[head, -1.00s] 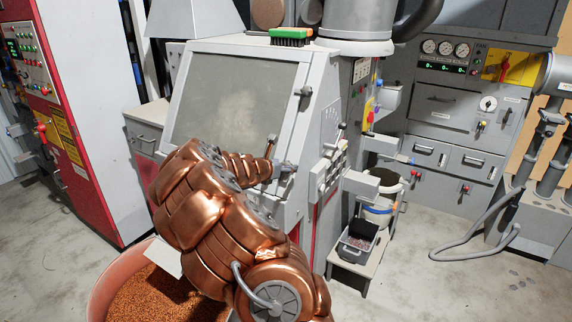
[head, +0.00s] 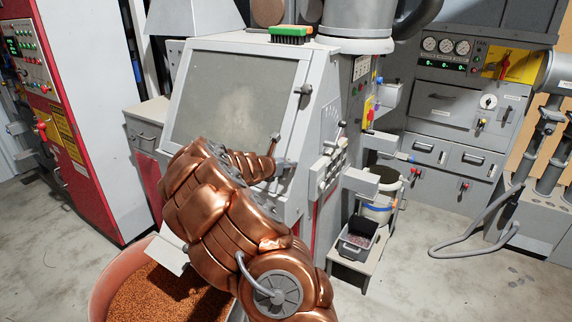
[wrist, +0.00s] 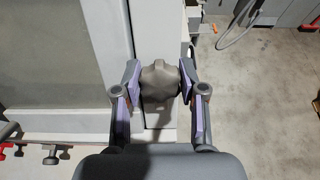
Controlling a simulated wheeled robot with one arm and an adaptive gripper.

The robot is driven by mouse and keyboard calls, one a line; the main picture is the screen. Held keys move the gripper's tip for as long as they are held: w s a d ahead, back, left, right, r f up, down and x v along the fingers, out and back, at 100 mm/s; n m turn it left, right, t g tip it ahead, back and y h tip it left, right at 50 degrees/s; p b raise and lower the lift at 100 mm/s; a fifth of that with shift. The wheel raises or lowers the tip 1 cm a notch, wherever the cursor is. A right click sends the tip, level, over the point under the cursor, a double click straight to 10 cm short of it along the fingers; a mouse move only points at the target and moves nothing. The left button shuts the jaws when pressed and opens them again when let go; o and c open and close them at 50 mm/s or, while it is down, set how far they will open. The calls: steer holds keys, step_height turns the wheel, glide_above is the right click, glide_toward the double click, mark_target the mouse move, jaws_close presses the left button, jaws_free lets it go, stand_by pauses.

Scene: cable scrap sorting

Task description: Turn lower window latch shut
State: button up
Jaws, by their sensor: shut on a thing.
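The lower window latch is a grey, lobed knob (wrist: 159,82) at the right edge of the window frame. In the wrist view it sits between the two purple-padded fingers of my gripper (wrist: 160,72), which is shut on it. In the head view my gripper (head: 284,167) is at the lower right corner of the window (head: 225,100), and it and my copper arm mostly hide the lower latch. The upper latch (head: 304,90) shows as a dark knob higher on the same frame edge.
A green brush (head: 290,35) lies on top of the machine. Levers (head: 335,150) stick out on its right side, close to my gripper. An orange tub of copper granules (head: 150,292) stands below my arm. A small stand with a grey bin (head: 358,240) is at the right.

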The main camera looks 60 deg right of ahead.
steer(key=c, duration=0.3)
steer(key=shift+f+m+b, duration=0.1)
steer(key=shift+m+b, duration=0.2)
steer(key=shift+b, duration=0.15)
steer(key=m+b, duration=0.3)
steer(key=shift+f, duration=0.15)
steer(key=m+g+b, duration=0.1)
steer(key=m+b, duration=0.4)
steer(key=b, duration=0.1)
steer(key=shift+s+m, duration=0.1)
steer(key=shift+m, duration=0.3)
steer(key=m+b, duration=0.3)
steer(key=m+y+b, duration=0.1)
steer(key=m+b, duration=0.2)
steer(key=b, duration=0.1)
steer(key=shift+f+g, duration=0.1)
steer(key=shift+g, duration=0.2)
steer(key=m+b, duration=0.3)
steer(key=shift+r, duration=0.2)
steer(key=shift+s+m, duration=0.1)
steer(key=shift+m, duration=0.2)
